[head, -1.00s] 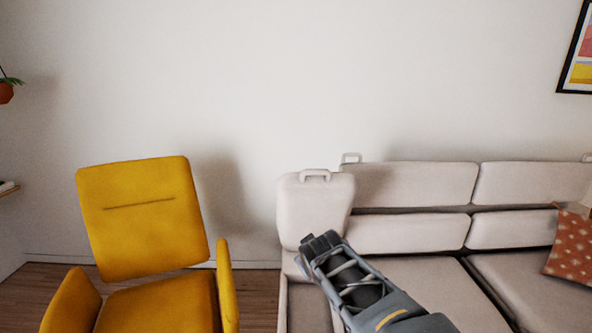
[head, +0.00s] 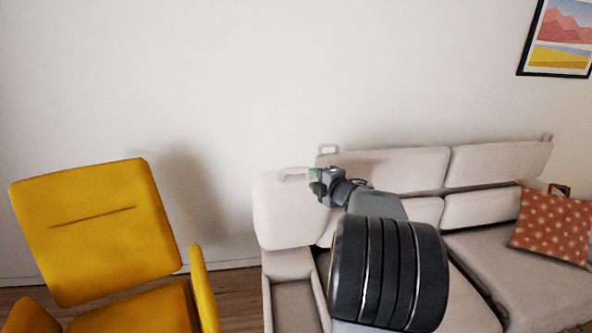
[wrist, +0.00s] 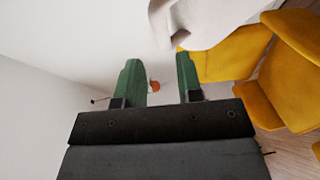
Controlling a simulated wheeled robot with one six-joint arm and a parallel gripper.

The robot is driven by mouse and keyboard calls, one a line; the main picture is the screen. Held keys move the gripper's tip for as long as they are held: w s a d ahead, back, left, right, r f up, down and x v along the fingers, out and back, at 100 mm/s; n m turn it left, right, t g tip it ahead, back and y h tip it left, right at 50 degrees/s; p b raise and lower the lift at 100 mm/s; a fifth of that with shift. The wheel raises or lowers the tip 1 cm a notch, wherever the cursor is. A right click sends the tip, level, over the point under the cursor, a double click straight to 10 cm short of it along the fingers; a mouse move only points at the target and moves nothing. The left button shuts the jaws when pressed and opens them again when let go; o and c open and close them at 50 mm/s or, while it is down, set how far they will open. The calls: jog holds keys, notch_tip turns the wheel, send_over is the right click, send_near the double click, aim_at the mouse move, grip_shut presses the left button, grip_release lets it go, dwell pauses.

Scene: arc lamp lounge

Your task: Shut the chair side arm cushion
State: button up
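My gripper (head: 314,181) is at the cushion's upper right side, near the height of the handle. In the wrist view my gripper's two green fingers (wrist: 158,62) are apart with nothing between them. The cushion's pale edge (wrist: 212,20) is just beyond the right finger. I cannot tell if they touch.
The yellow armchair (head: 95,230) stands left of the sofa and shows at right in the wrist view (wrist: 225,60). Sofa back cushions (head: 395,172), a dotted orange pillow (head: 553,225) and a framed picture (head: 558,38) are to the right. The wall above is clear.

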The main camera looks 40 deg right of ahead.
aim_at(301, 171)
jog(key=w, duration=0.3)
jog(key=w+p, duration=0.1)
jog(key=w, duration=0.2)
jog(key=w+f, duration=0.1)
jog(key=w, duration=0.2)
jog(key=shift+w+d+f, duration=0.1)
jog(key=shift+w+d, duration=0.2)
jog(key=shift+d, duration=0.05)
grip_shut()
